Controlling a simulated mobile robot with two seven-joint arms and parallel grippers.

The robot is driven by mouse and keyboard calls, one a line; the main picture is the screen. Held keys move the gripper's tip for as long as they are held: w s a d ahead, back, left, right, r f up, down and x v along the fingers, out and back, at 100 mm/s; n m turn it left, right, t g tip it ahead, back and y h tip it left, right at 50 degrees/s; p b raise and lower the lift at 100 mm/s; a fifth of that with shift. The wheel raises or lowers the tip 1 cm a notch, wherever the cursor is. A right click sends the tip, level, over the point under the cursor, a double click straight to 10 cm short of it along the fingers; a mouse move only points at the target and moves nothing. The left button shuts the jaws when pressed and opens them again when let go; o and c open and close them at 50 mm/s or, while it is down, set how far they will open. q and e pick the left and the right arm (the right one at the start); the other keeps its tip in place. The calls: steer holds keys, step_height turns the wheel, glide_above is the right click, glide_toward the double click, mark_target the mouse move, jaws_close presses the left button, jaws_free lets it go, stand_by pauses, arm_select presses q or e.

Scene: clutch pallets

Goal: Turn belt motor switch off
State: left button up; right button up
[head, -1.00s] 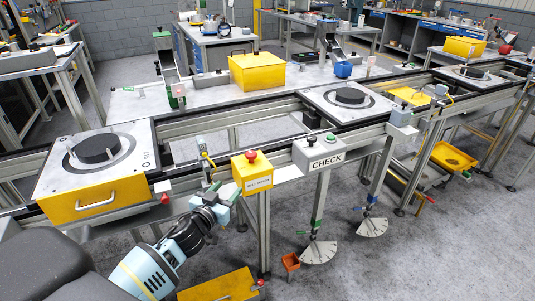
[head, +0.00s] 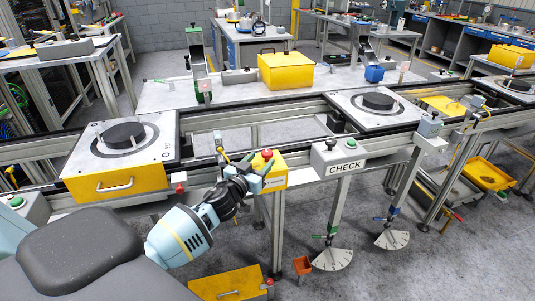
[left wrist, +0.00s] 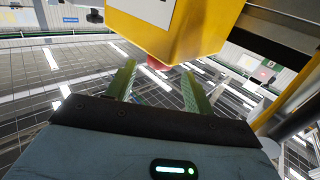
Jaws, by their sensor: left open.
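The belt motor switch is a yellow box (head: 275,172) with a red button (head: 267,154) on top, fixed to the front rail of the conveyor. My left gripper (head: 262,172) is in front of the box and hides part of it and its label. In the left wrist view the yellow box (left wrist: 200,30) is at the top, with its pale label (left wrist: 150,10). The red button (left wrist: 158,63) shows at its edge, partly hidden, between the lines of the fingers. The left gripper (left wrist: 157,88) is open and empty. Contact with the button cannot be told. My right gripper is not in view.
A pallet with a black disc (head: 125,135) is at the left above a yellow drawer (head: 115,184).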

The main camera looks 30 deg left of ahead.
mark_target(264, 156)
arm_select(q)
steer(key=w, duration=0.4)
steer(key=shift+w+a, duration=0.15)
steer(key=shift+a, duration=0.05)
steer(key=shift+w, duration=0.5)
steer(key=shift+c, duration=0.3)
